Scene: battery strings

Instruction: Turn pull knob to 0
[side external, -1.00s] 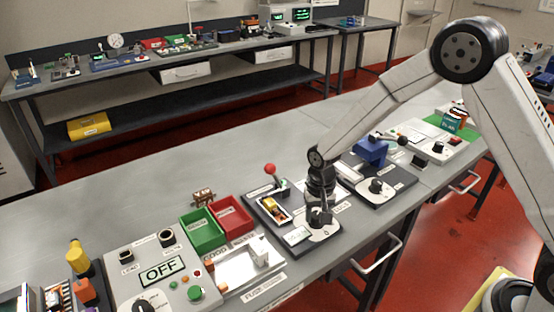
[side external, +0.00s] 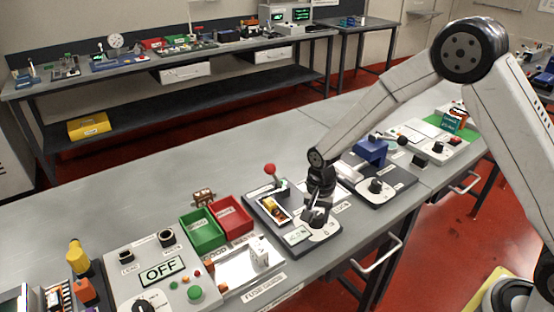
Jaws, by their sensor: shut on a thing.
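The pull knob (side external: 314,217) is a dark knob on a round white dial plate (side external: 324,232) with a "0" mark at its front, on a dark board at the table's front edge. My gripper (side external: 316,206) points down over the dial, shut on the knob. The fingers hide part of the knob, so I cannot read its exact setting.
A red-ball lever (side external: 271,170) stands behind. Green (side external: 203,231) and red (side external: 232,217) bins are left; another knob board (side external: 377,187) is right.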

